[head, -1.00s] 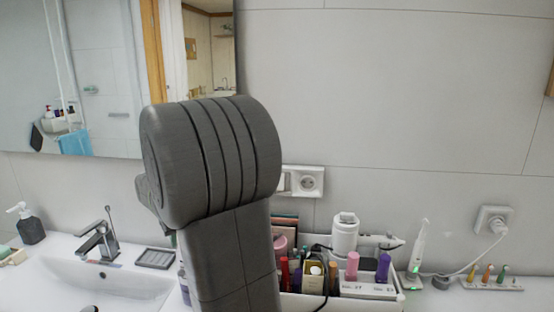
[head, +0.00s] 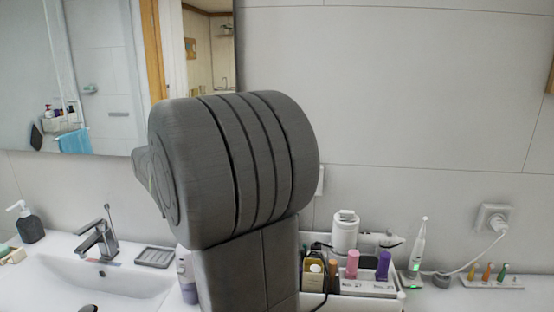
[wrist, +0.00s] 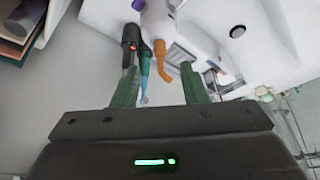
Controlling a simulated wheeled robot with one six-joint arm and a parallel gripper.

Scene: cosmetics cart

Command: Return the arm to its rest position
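My grey arm (head: 235,170) stands large in the middle of the head view and hides part of the counter, the cosmetics box and the wall behind it. My gripper does not show in the head view. In the wrist view, my gripper (wrist: 162,82) has its two greenish fingers spread apart, with nothing visibly held. A teal stick with a light blue tip (wrist: 145,72), a dark item with a red spot (wrist: 130,38) and an orange hooked item (wrist: 162,62) appear beyond the fingers, beside a white and purple bottle (wrist: 158,22).
A white box of cosmetics (head: 372,288) stands right of my arm on the counter. The sink (head: 110,285), faucet (head: 98,240) and soap dispenser (head: 28,224) are at left.

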